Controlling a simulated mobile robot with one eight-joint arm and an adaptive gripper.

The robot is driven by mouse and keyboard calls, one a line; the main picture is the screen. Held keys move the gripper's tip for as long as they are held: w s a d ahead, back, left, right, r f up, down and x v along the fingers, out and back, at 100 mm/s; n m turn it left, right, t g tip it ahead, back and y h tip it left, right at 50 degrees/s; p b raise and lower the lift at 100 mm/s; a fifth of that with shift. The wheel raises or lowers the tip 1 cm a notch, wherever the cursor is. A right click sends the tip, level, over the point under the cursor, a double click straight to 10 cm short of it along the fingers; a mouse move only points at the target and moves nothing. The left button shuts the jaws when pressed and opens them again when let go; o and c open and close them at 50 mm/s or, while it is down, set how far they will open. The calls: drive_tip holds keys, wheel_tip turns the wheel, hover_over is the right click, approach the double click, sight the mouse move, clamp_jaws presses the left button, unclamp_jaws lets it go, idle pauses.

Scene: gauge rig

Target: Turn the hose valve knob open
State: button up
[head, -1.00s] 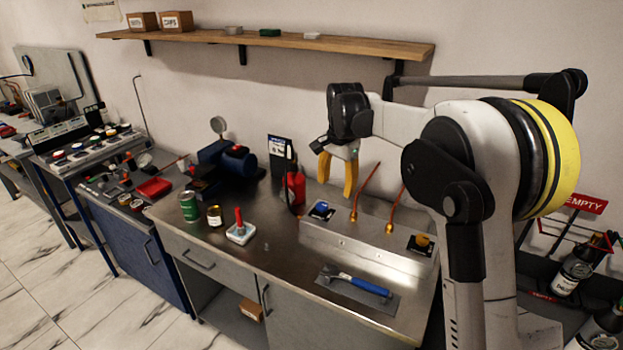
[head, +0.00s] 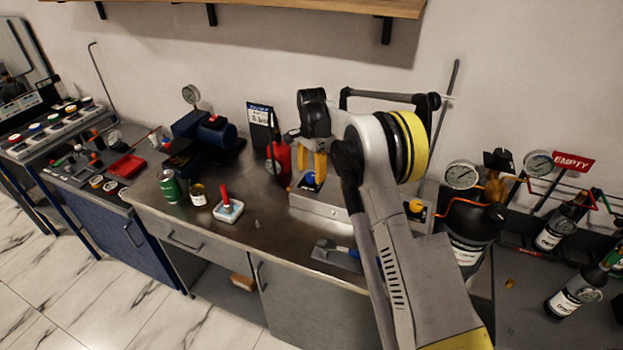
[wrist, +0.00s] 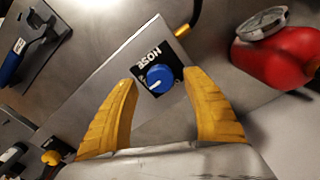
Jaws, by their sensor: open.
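The hose valve knob (wrist: 160,78) is a round blue knob with a white pointer mark. It sits on a black plate lettered HOSE (wrist: 150,54) on a steel panel (wrist: 100,90). In the head view the blue knob (head: 310,179) shows at the panel's left end, just under my gripper. My gripper (head: 312,172) has yellow fingers and is open. In the wrist view my gripper (wrist: 163,88) has one finger on each side of the knob, with gaps on both sides. I cannot tell the height between the fingertips and the knob.
A red bottle-like container with a gauge (wrist: 278,48) stands close to the knob. A yellow knob (head: 416,206) is at the panel's other end. A blue-handled tool on a grey plate (head: 337,253) lies in front.

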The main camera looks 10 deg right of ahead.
drive_tip(key=shift+f, duration=0.85)
drive_tip(key=c, duration=1.2)
